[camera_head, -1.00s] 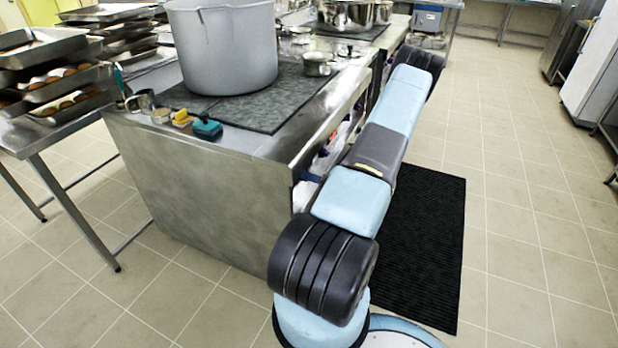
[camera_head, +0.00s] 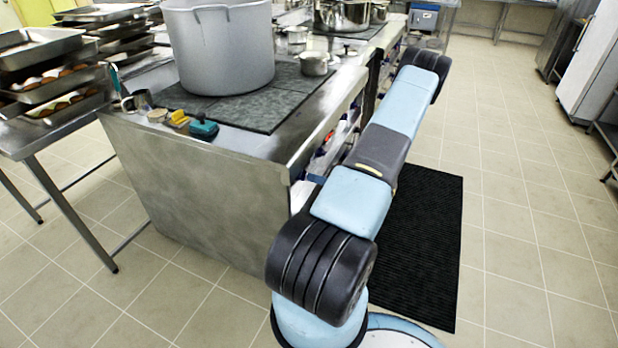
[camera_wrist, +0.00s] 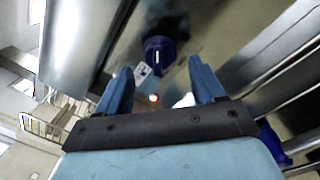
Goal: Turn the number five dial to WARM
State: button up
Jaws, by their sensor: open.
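A dark blue dial (camera_wrist: 158,52) with a white pointer line is on the metal front panel in the wrist view. Its line runs roughly up and down in the picture. My gripper (camera_wrist: 160,70) is open, its two blue fingers on either side below the dial, with nothing between them. The dial appears just beyond the fingertips, apart from them. A small white label (camera_wrist: 143,71) is beside the dial, too small to read, so I cannot tell its number. My gripper is hidden in the head view.
Another blue dial (camera_wrist: 270,138) shows right of my gripper, and a small bright light (camera_wrist: 153,98) between the fingers. A large grey stockpot (camera_head: 220,50) stands on the range top. A black mat (camera_head: 420,250) lies on the floor, with open tiled floor to the right.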

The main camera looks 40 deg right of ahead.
jog(key=v, duration=0.9)
jog(key=shift+s, duration=0.25)
jog(key=shift+d+f, duration=0.1)
jog(key=shift+f, duration=0.05)
